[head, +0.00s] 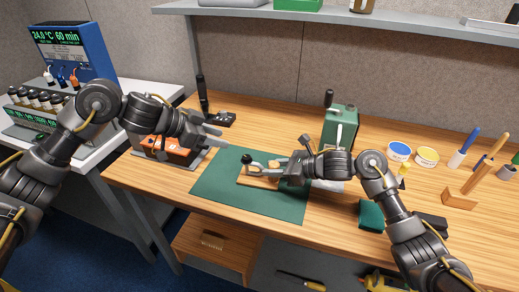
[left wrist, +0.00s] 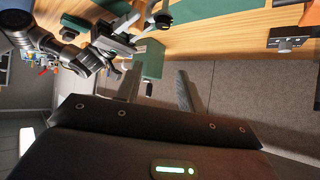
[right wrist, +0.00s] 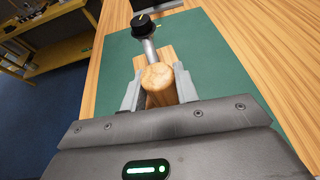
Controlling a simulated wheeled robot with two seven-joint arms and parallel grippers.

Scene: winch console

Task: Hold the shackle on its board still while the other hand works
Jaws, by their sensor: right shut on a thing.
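The wooden board (head: 258,182) lies on the green mat (head: 222,182) in the head view. On it is the shackle (right wrist: 149,50), a grey metal part with a black knob (right wrist: 145,25) that has a yellow mark. The knob also shows in the head view (head: 247,158). My right gripper (right wrist: 158,92) is shut on the board's round-ended wooden grip (right wrist: 157,77), with one finger on each side. Most of the shackle is hidden behind this grip in the right wrist view. My left gripper (head: 216,137) is open and empty, above the mat's far left corner and apart from the board.
An orange-topped device (head: 172,150) stands close by my left gripper. A green box (head: 340,127) stands behind my right gripper. Tins (head: 399,151), a pen cup (head: 458,158) and a dark green block (head: 371,216) are to the right. The mat's front left part is clear.

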